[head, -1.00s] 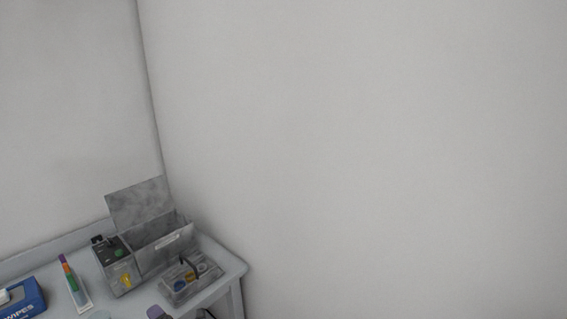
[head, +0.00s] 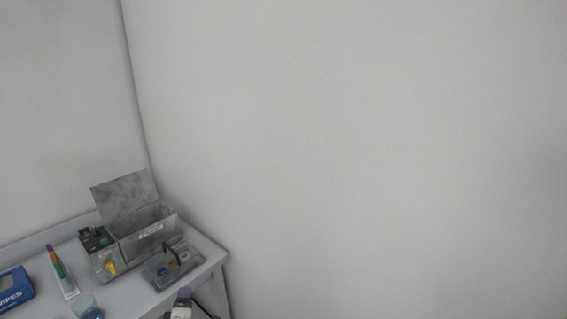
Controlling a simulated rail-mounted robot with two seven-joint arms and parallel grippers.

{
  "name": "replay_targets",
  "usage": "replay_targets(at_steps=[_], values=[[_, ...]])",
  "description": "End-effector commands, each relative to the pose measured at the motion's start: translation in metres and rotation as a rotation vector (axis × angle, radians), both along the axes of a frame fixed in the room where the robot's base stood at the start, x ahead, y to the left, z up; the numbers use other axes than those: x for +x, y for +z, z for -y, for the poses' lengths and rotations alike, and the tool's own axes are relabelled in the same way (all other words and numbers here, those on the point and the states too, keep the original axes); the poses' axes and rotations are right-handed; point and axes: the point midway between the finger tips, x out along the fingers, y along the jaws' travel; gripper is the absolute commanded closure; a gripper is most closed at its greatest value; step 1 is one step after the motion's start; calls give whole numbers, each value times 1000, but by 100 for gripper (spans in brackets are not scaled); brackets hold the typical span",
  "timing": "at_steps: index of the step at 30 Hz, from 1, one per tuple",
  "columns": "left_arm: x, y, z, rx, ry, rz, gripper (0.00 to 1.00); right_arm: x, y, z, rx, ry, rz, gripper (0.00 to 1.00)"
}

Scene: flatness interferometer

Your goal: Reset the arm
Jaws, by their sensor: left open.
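My left gripper (head: 182,301) shows only as a small dark and purple part at the bottom edge, in front of the table's right end. It is open. Most of it and its arm are cut off by the frame. No object shows in it. My right gripper is not in view.
A grey table (head: 213,277) stands in the corner at lower left. Bare wall fills the rest.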

Motion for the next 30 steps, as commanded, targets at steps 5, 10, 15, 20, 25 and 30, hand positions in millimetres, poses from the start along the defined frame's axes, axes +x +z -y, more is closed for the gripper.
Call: replay_targets(at_steps=[5,10,15,20,25,30], values=[[4,65,21,207,-300,-47,21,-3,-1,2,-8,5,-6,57],[-21,133,32,482,-518,-135,21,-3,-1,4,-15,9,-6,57],[-88,155,34,753,-651,-327,21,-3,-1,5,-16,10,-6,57],[-172,144,39,948,-707,-523,21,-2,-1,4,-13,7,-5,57],[-268,120,55,1111,-735,-639,21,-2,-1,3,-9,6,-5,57],[-348,83,78,1192,-837,-689,21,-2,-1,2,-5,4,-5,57]])
